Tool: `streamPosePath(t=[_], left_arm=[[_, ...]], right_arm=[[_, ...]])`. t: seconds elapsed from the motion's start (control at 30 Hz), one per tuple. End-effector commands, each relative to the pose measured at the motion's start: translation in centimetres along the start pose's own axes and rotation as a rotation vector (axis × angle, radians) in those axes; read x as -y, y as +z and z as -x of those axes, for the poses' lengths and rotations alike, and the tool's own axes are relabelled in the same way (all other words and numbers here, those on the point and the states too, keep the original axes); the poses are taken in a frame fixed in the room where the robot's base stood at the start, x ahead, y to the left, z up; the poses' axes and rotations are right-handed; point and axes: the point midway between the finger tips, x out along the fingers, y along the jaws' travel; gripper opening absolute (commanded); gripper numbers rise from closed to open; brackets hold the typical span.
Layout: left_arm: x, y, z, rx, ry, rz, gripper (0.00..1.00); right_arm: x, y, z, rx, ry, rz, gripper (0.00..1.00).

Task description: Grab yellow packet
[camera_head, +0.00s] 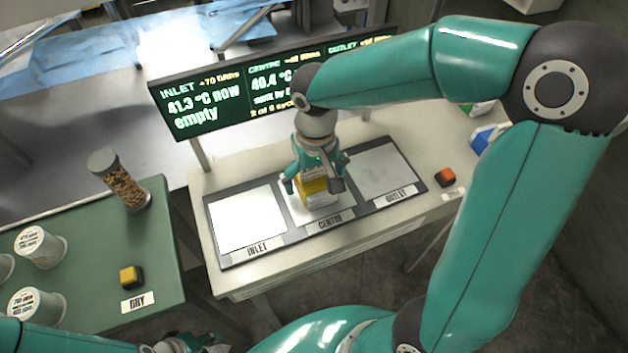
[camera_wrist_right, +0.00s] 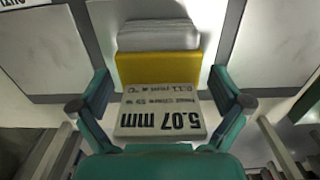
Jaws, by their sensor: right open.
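The yellow packet (camera_head: 318,187), with a white label and a pale top, stands on the centre pad (camera_head: 329,212) of the three-pad strip. In the right wrist view the packet (camera_wrist_right: 158,68) shows its yellow band and a label printed "5.07 mm", upside down. My right gripper (camera_head: 313,184) is over the packet, its fingers open on either side of it. In the wrist view the right gripper (camera_wrist_right: 160,88) has gaps between both fingers and the packet. My left gripper (camera_head: 193,344) is partly visible at the bottom edge, and its jaws cannot be made out.
The inlet pad (camera_head: 247,222) and outlet pad (camera_head: 386,173) look bare. A display board (camera_head: 207,105) stands behind the strip. An orange block (camera_head: 445,177) sits to the right. The green table (camera_head: 85,262) at left holds white tubs, a pellet jar (camera_head: 122,184) and a yellow block (camera_head: 131,276).

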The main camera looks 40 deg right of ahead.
Motion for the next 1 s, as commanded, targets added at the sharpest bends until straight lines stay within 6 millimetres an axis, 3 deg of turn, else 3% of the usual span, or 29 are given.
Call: streamPosePath(t=[0.13,0.47,0.67,0.7,1.0], left_arm=[[0.0,0.0,0.0,0.0,0.0,0.0,0.4],[0.0,0.01,-0.01,0.0,0.0,0.0,0.4],[0.01,0.01,-0.02,0.0,0.0,0.0,0.4],[0.01,0.01,-0.02,0.0,0.0,0.0,0.4],[0.01,0.01,-0.03,0.0,0.0,0.0,0.4]], right_arm=[[0.0,0.0,0.02,0.0,0.0,0.0,0.97],[0.01,0.04,0.0,0.002,0.0,0.0,0.44],[0.0,0.09,-0.07,0.004,0.001,0.0,0.42],[0.0,0.09,-0.06,0.004,0.0,0.0,0.36],[-0.01,0.15,0.03,0.006,0.001,0.0,0.36]])
